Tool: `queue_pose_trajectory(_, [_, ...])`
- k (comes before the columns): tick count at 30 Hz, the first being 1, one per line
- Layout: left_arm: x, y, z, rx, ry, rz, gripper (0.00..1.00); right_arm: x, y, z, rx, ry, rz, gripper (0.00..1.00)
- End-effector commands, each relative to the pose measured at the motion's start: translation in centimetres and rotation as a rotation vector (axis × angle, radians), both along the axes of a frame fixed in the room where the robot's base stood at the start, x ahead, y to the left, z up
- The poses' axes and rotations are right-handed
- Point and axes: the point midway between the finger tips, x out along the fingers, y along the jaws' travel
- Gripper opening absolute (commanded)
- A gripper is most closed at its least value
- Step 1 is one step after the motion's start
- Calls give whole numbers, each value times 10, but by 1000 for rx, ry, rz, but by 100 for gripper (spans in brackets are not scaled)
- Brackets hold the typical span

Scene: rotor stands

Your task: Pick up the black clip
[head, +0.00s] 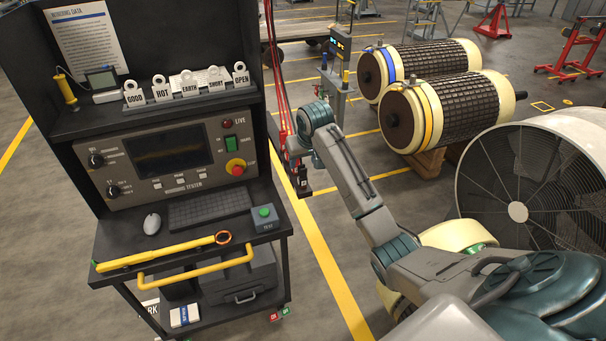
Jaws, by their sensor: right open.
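My right arm reaches in from the lower right and bends at its teal wrist joint. Its gripper (299,174) is just right of the test cart, beside the hanging red leads (277,75). The gripper is open; its dark jaws are small in the picture. Dark parts and red parts overlap at the jaws, so I cannot pick out the black clip for certain or tell whether the jaws touch it. My left gripper is not in view.
The black test cart (185,262) stands at left, with a yellow wand (160,252), a keyboard (209,208) and a green-button box (264,217). Two rotors (455,108) rest on wooden stands behind my arm. A large fan (540,185) stands at right. The floor between is open.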

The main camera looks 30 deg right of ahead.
Motion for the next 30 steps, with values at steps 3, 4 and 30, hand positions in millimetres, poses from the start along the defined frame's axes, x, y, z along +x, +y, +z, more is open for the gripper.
queue_pose_trajectory(3, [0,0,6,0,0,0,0,2,-1,-5,0,1,0,50])
queue_pose_trajectory(4, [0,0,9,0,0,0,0,3,-2,-7,0,1,0,50])
queue_pose_trajectory(30, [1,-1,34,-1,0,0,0,18,-9,-52,0,-1,0,5])
